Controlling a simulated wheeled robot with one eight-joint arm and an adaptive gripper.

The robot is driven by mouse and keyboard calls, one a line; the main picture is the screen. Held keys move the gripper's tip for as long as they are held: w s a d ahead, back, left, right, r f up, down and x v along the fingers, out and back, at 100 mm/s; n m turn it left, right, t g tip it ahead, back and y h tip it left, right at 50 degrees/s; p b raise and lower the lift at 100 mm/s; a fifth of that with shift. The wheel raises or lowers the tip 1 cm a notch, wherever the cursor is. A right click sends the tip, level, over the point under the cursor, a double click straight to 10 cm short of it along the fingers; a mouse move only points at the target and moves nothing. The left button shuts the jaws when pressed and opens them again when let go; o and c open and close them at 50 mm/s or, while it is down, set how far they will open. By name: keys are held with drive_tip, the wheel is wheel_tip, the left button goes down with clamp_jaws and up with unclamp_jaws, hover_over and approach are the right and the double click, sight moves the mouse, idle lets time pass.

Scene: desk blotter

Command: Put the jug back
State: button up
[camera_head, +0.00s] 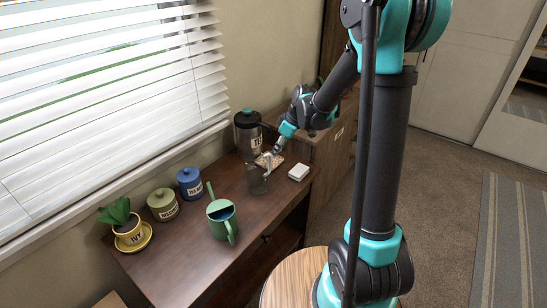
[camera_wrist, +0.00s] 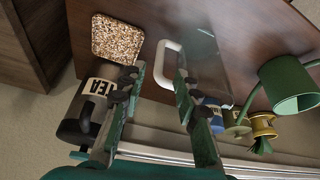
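The clear glass jug (camera_head: 257,182) stands on the dark desk, left of and in front of a speckled cork mat (camera_head: 266,160). It is faint and hard to see in the wrist view, where its pale handle (camera_wrist: 164,62) shows as a loop. The cork mat (camera_wrist: 117,38) lies bare to the left of the handle there. My gripper (camera_head: 270,158) is at the jug, reaching in from the right. In the wrist view my gripper's fingers (camera_wrist: 160,78) are apart, one on each side of the handle, with a gap visible. Contact cannot be told.
A black and steel TEA canister (camera_head: 248,135) stands behind the mat, close to my gripper. A green watering can (camera_head: 222,222), blue canister (camera_head: 190,184), green canister (camera_head: 163,205) and potted plant (camera_head: 131,232) stand left.

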drive_tip(key=s+d+m+h, duration=0.1)
drive_tip(key=s+d+m, duration=0.3)
drive_tip(key=s, duration=0.4)
drive_tip(key=s+d+f+m+t+h, duration=0.1)
drive_tip(key=s+d+m, duration=0.3)
drive_tip(key=s+d, duration=0.3)
drive_tip(key=s+d+m+t+h, duration=0.1)
drive_tip(key=s+d+m, duration=0.3)
drive_tip(key=s, duration=0.5)
drive_tip(key=shift+s+d+f+m+h, duration=0.3)
drive_tip(key=shift+s+d+h, duration=0.1)
drive_tip(key=shift+d+h, duration=0.25)
